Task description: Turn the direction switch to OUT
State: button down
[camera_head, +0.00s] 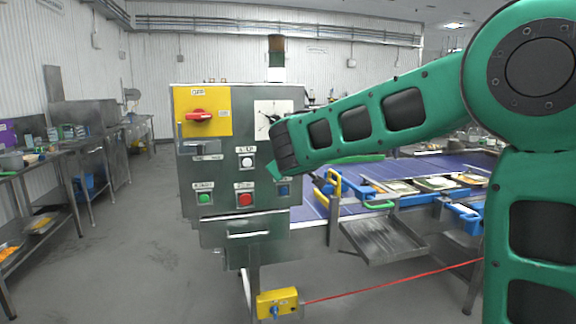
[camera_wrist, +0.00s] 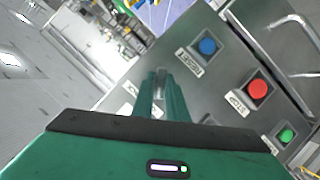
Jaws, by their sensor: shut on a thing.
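The grey control panel (camera_head: 222,178) stands left of my arm in the head view. My gripper (camera_wrist: 162,82) has its green fingers close together at the panel face in the wrist view. A small grey piece (camera_wrist: 160,84) shows between the fingertips, apparently the knob of the direction switch. Its setting cannot be read, and the fingers hide most of it. In the head view my gripper (camera_head: 273,170) reaches the panel right of the white button (camera_head: 247,162) and above the blue button (camera_head: 283,190), and my arm covers the switch.
A red button (camera_head: 245,200) and a green button (camera_head: 205,198) sit low on the panel. A red rotary switch (camera_head: 199,116) on a yellow plate and a gauge (camera_head: 265,115) are above. A purple conveyor (camera_head: 440,168) with trays lies to the right. Floor at left is clear.

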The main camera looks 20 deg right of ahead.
jog(key=shift+f, duration=0.1)
jog(key=c, duration=1.8)
grip_release()
jog(key=shift+o, duration=0.2)
jog(key=v, duration=1)
jog(key=shift+s, duration=0.35)
jog(key=shift+a, duration=0.1)
jog(key=s+d+f+m+g+h, duration=0.1)
jog(key=s+d+f+m+g, duration=0.25)
jog(key=s+d+f, duration=0.45)
jog(key=s+d+f+m+g, duration=0.2)
jog(key=s+d+f+g, duration=0.3)
jog(key=d, duration=0.6)
jog(key=s+f+m+g+y, duration=0.2)
jog(key=s+f, duration=0.4)
jog(key=s, duration=0.7)
jog(key=s+d+f+m+g+y, duration=0.1)
jog(key=s+f, duration=0.5)
jog(key=s, duration=0.8)
jog(key=m+g+y, duration=0.1)
jog(key=m+g, duration=0.1)
jog(key=shift+s+m+y, duration=0.2)
jog(key=shift+m+y, duration=0.1)
jog(key=shift+m, duration=0.05)
